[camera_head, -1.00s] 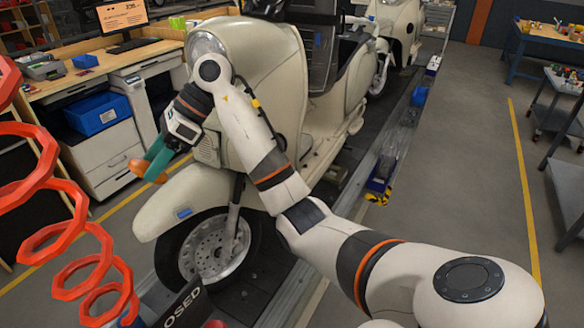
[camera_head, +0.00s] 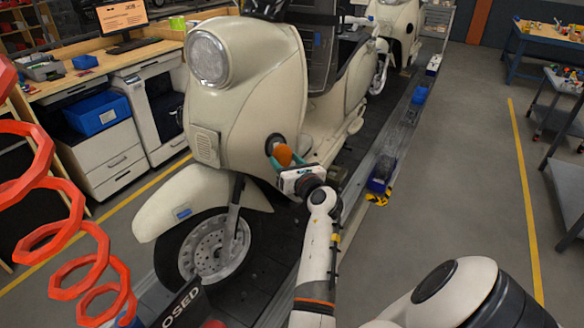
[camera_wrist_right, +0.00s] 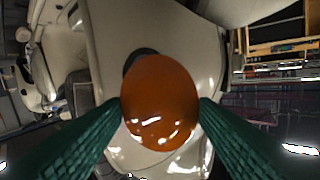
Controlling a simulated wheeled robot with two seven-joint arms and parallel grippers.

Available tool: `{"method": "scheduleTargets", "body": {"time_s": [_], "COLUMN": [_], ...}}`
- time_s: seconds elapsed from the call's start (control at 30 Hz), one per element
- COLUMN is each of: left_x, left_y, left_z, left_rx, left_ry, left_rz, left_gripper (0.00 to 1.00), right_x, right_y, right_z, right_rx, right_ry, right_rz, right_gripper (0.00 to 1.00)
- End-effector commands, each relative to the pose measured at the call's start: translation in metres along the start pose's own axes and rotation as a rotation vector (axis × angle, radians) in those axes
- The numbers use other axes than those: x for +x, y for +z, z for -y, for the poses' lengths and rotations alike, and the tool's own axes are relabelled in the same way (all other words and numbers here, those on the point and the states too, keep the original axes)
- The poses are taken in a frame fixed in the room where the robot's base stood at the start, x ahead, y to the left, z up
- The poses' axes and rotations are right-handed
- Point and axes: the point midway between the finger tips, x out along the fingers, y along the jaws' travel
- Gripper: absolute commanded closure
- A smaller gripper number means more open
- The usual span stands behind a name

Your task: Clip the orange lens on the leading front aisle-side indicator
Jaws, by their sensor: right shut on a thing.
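The orange lens (camera_head: 283,155) is between the teal fingers of my right gripper (camera_head: 285,160), beside the aisle side of the leading cream scooter's front (camera_head: 268,90). In the right wrist view the orange lens (camera_wrist_right: 160,102) fills the middle, with the green fingers (camera_wrist_right: 160,115) closed on its two sides. A dark round indicator base (camera_head: 275,141) shows on the scooter body just behind the lens, and part of it shows above the lens in the wrist view (camera_wrist_right: 138,60). The lens hides the rest, so I cannot tell whether they touch. My left gripper is not in view.
A red coiled hose (camera_head: 65,235) hangs at the left. A second scooter (camera_head: 400,25) stands behind on the slat conveyor. A workbench with a blue bin (camera_head: 97,113) is at the left. The aisle floor (camera_head: 460,160) at the right is clear.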

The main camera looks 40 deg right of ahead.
Motion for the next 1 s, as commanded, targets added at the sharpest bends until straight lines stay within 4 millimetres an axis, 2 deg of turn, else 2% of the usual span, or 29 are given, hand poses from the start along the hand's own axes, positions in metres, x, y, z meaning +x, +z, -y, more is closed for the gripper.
{"method": "scheduleTargets", "body": {"time_s": [0.1,0.27,0.73,1.0], "left_x": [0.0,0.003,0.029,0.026], "left_y": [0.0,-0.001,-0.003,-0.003], "left_z": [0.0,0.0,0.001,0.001], "left_rx": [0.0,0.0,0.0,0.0], "left_ry": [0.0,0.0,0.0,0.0], "left_rz": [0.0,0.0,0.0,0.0], "left_gripper": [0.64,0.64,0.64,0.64], "right_x": [-0.004,-0.002,0.041,0.059], "right_y": [0.012,0.016,0.015,0.012], "right_z": [-0.011,-0.015,-0.016,-0.016], "right_rx": [0.001,0.003,0.004,0.002], "right_ry": [0.031,0.045,0.042,0.041], "right_rz": [-0.021,-0.033,-0.033,-0.03], "right_gripper": [0.69,0.69,0.69,0.69]}}
